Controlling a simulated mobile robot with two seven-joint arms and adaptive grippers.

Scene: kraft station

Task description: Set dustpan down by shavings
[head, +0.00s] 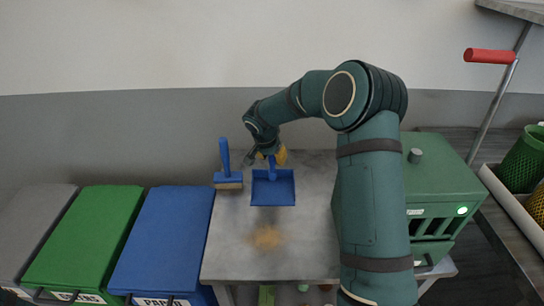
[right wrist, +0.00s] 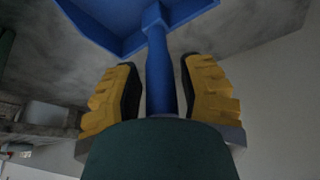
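The blue dustpan (head: 285,193) is over the back part of the grey table. Its handle points up and back to my right gripper (head: 270,157). In the right wrist view the yellow fingers of the right gripper (right wrist: 162,95) lie on both sides of the blue dustpan handle (right wrist: 160,75), closed around it; slight gaps seem to show beside it. A soft shadow lies in front of the pan, which looks slightly raised, though its height is hard to tell. My left gripper is out of view.
A blue-handled brush (head: 228,178) stands left of the dustpan on the table (head: 225,255). Green (head: 85,230) and blue (head: 165,235) bins stand at the left. A green machine (head: 440,185) is at the right. The table around the shavings is clear.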

